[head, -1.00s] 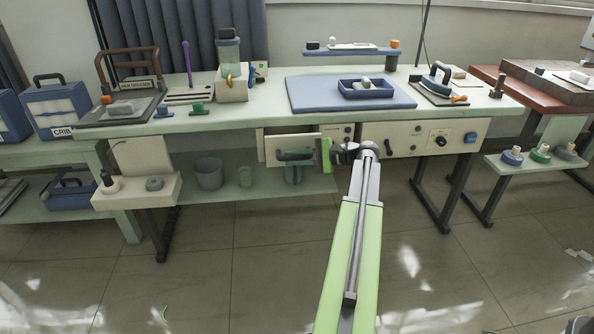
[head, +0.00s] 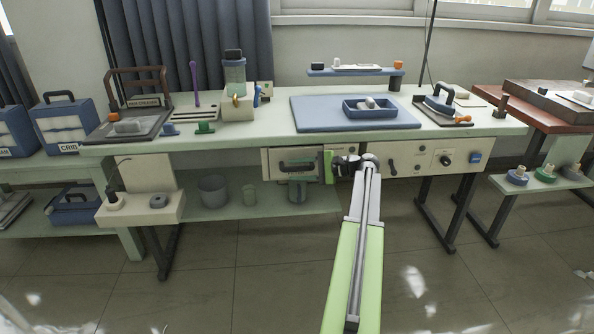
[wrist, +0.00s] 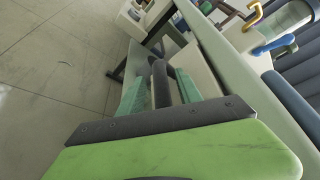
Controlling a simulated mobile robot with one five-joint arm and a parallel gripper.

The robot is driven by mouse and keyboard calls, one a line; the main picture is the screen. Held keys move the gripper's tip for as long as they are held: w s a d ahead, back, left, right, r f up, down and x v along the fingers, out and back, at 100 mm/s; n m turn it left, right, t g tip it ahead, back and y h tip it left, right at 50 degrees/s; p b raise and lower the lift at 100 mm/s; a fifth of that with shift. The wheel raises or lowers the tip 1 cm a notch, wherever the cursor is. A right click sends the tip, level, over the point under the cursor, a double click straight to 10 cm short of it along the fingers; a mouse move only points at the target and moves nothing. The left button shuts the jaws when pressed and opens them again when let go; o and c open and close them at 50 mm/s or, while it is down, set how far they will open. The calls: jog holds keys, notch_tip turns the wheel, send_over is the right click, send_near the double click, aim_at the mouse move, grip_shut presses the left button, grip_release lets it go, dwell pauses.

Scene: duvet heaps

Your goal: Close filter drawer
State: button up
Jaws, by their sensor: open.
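The filter drawer (head: 268,162) is a cream front with a dark bar handle (head: 298,166), set under the front edge of the long bench. In the head view its front looks close to flush with the panel beside it; I cannot tell if a small gap is left. My gripper (wrist: 160,92) is open, its two teal fingers apart. In the wrist view the dark handle (wrist: 160,78) shows between the fingers, and I cannot tell whether they touch it. In the head view my green gripper body is at the drawer's right end, with the fingertips hard to make out.
The bench top (head: 270,135) holds a blue mat (head: 310,118) with a blue tray (head: 370,112). A control panel (head: 420,163) with knobs is right of the drawer. A grey bucket (head: 212,190) stands on the lower shelf.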

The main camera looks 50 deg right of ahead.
jog(key=p+v, duration=0.3)
jog(key=v, duration=1.4)
jog(key=w+a+f+n+g, duration=0.25)
jog(key=w+a+f, duration=0.2)
jog(key=a, duration=0.55)
jog(key=w+a+f+n+g, duration=0.25)
jog(key=w+a, duration=0.35)
jog(key=a, duration=0.4)
jog(key=w+a+f+n+g, duration=0.25)
jog(key=w+a+f, duration=0.2)
jog(key=a, duration=0.45)
jog(key=s+a+f+n+g+h, duration=0.1)
jog(key=a+f+n+g+h, duration=0.2)
jog(key=a, duration=0.7)
jog(key=s+a+f+n+g+h+p, duration=0.15)
jog(key=a+n, duration=0.25)
jog(key=a, duration=0.6)
jog(key=s+a+f+n+g+h, duration=0.15)
jog(key=a+n+h, duration=0.25)
jog(key=a, duration=0.6)
notch_tip(320, 180, up, 32)
jog(key=p, duration=3.2)
jog(key=shift+w, duration=0.5)
